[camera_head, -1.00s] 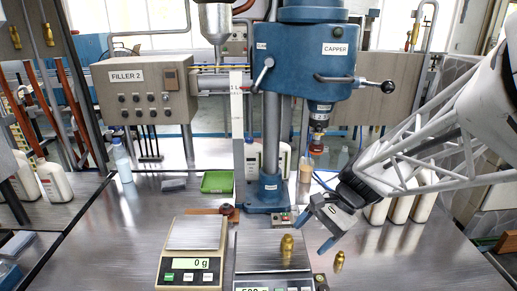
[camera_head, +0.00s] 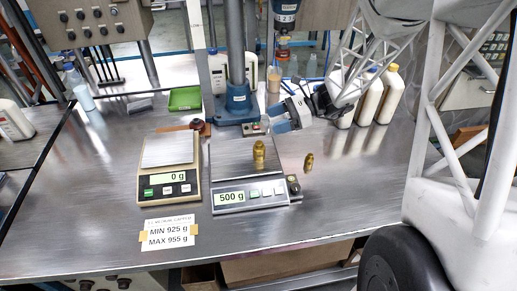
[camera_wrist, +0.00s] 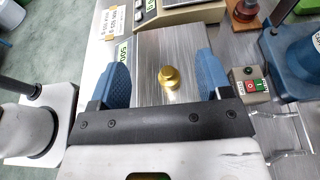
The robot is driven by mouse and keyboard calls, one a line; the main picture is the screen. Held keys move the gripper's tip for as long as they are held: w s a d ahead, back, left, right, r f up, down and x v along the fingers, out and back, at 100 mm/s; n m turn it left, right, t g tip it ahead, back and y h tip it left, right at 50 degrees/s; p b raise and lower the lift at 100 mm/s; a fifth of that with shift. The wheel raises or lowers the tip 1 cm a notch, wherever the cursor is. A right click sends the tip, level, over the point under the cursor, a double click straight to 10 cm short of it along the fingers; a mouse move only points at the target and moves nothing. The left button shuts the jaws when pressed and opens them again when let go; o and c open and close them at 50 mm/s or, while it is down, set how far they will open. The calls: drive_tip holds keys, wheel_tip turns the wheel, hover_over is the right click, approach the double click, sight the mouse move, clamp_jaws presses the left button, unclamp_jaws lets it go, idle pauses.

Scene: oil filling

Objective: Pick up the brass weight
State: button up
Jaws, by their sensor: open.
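The brass weight (camera_head: 259,151) stands upright on the steel pan of the right-hand scale (camera_head: 250,196), whose display reads 500 g. A smaller brass piece (camera_head: 308,162) stands on the bench just right of that scale. My gripper (camera_head: 287,117) has blue fingers and is near the back right corner of the scale, apart from the weight. In the wrist view the fingers are spread wide and empty. The weight (camera_wrist: 170,77) shows in the gap between them there, with the pan beyond.
The left scale (camera_head: 169,165) is empty and reads 0 g. A button box (camera_head: 256,126) sits behind the right scale, by the blue capper base (camera_head: 238,103). A green tray (camera_head: 185,98) lies at the back left. The bench front is mostly clear.

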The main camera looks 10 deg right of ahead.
idle(0.3)
approach(254, 148)
drive_tip(key=shift+w+a, duration=0.1)
drive_tip(key=shift+a, duration=1.15)
drive_tip(key=shift+x, duration=0.8)
drive_tip(key=shift+a, duration=0.15)
drive_tip(key=shift+x, duration=2.8)
drive_tip(key=shift+c, duration=0.5)
clamp_jaws()
wheel_tip(254, 148, up, 10)
